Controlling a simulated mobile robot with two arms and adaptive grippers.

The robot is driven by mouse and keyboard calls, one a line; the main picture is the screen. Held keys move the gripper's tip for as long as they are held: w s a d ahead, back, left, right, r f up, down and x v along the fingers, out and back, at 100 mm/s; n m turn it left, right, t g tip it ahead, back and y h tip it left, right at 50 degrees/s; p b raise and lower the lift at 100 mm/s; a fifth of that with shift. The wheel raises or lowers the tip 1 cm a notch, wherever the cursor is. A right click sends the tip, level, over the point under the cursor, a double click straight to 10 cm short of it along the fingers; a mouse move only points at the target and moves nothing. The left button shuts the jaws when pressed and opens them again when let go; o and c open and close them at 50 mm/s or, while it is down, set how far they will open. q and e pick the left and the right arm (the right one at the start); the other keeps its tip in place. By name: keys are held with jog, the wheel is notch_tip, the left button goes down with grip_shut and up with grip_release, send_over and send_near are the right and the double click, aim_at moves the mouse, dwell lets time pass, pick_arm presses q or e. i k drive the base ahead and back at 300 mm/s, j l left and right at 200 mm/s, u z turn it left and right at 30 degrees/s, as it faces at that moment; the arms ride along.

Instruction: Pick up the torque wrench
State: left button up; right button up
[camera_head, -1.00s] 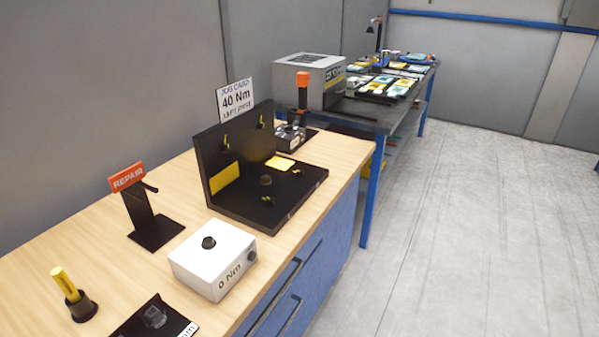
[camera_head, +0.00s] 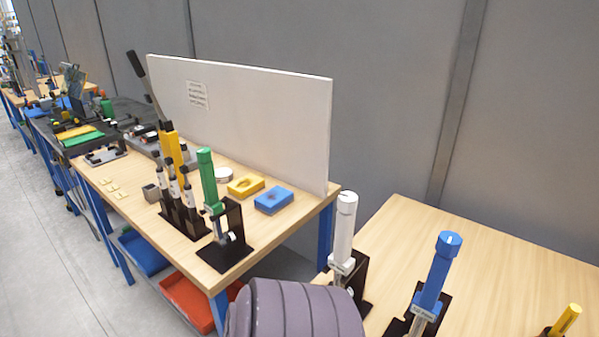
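No tool in view carries a label I can read as torque wrench. Tools with upright handles stand in black holders: a green-handled one (camera_head: 207,180) at the near end of the left bench, a white-handled one (camera_head: 344,228) and a blue-handled one (camera_head: 437,270) on the right bench. A yellow-handled tool (camera_head: 172,150) stands behind the green one. A long tool with a black grip (camera_head: 138,68) leans up beside the white panel. I cannot tell which of these is the torque wrench. Neither of my grippers is in view.
A white panel (camera_head: 245,120) stands along the back of the left bench (camera_head: 262,243). Yellow (camera_head: 245,186) and blue (camera_head: 273,200) blocks lie before it. A red bin (camera_head: 188,302) sits below. Floor is clear at left. The right bench (camera_head: 500,262) has bare wood.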

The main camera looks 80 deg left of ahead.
aim_at(341, 260)
jog(key=u, duration=0.5)
jog(key=j+u, duration=0.2)
jog(key=u, duration=0.3)
jog(key=k+j+u, duration=0.1)
jog(key=u, duration=0.4)
jog(key=j+u, duration=0.1)
jog(key=u, duration=0.4)
